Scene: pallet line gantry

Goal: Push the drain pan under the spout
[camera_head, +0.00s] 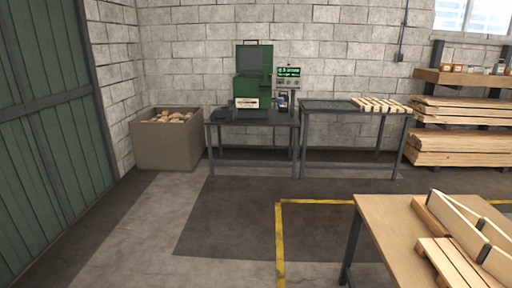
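A green machine (253,88) stands on a dark metal table (227,124) against the far block wall. A small dark, low object (222,114) sits at the table's left end, beside the machine. It may be the drain pan, but it is too small to tell. I cannot clearly make out a spout; small parts (283,101) show at the machine's right side, below a control box with a green display (289,77). Neither of my grippers is in view.
A bin (168,153) of wood pieces stands left of the table. A second table (330,106) with wooden slats (381,104) stands right, near lumber racks (462,112). A workbench (385,222) with a wooden pallet fills the near right. The floor (235,215) ahead is clear.

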